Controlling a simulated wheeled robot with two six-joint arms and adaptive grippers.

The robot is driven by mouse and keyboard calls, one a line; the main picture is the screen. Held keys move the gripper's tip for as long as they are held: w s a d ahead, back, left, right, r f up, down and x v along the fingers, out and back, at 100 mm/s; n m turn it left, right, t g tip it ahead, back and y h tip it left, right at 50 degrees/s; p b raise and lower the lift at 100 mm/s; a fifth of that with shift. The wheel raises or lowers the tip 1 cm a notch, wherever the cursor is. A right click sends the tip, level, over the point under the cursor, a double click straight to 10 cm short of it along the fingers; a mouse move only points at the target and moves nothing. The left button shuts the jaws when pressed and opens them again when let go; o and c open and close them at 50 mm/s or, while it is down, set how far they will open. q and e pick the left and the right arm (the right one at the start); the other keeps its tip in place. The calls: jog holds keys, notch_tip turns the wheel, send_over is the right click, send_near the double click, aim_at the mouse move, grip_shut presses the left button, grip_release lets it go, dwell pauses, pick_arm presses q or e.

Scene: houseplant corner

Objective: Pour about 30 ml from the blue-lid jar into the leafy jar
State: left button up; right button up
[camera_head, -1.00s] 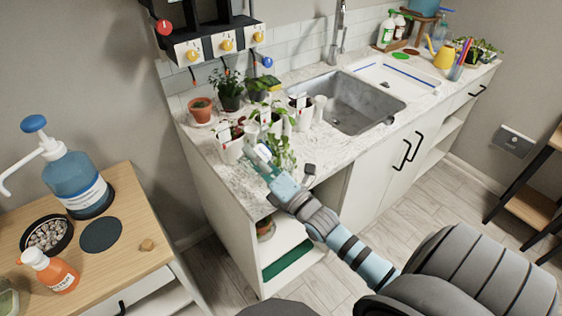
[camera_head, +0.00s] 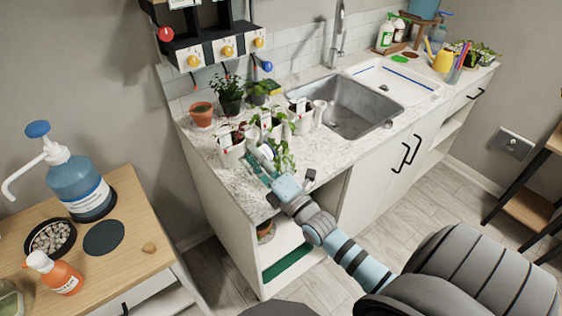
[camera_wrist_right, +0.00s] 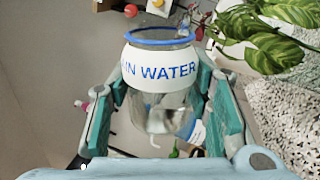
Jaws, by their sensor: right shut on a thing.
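My right gripper (camera_wrist_right: 160,115) is shut on the blue-lid jar (camera_wrist_right: 160,92), a clear glass jar with a blue ring at its mouth and a white band with blue letters reading "IN WATER". Clear contents show in its lower part; the liquid level is hard to tell. In the head view my right gripper (camera_head: 258,163) is over the counter's left front part, and the jar is mostly hidden there. Broad green leaves, likely of the leafy jar (camera_wrist_right: 265,40), are close to the right of the held jar. Their vessel is hidden. My left gripper is not in view.
White pots (camera_head: 232,153) with plants crowd the counter beside my right gripper. A terracotta pot (camera_head: 202,117) and a dark pot (camera_head: 231,105) stand behind. The sink (camera_head: 350,108) is to the right. A wooden side table (camera_head: 140,225) holds a blue pump bottle (camera_head: 78,185).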

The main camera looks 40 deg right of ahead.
jog(key=shift+d+r+m+h+p, duration=0.3)
jog(key=shift+r+m+p, duration=0.05)
jog(key=shift+m+p, duration=0.35)
jog(key=shift+f, duration=0.1)
jog(key=shift+a+f+m, duration=0.15)
jog(key=shift+a+m, duration=0.25)
jog(key=shift+m, duration=0.2)
jog(key=f+n+b, duration=0.1)
jog(key=n+b, duration=0.1)
jog(key=a+n+y+b, duration=0.1)
jog(key=n+b, duration=0.1)
jog(key=shift+f+n, duration=0.3)
jog(key=shift+f, duration=0.1)
jog(key=n+p, duration=0.1)
jog(key=r+n+y, duration=0.1)
jog(key=n, duration=0.1)
jog(key=shift+d+r+g+p, duration=0.15)
jog(key=shift+d+g+p, duration=0.05)
jog(key=shift+g+p, duration=0.15)
jog(key=shift+d+r+n, duration=0.1)
jog(key=shift+n, duration=0.5)
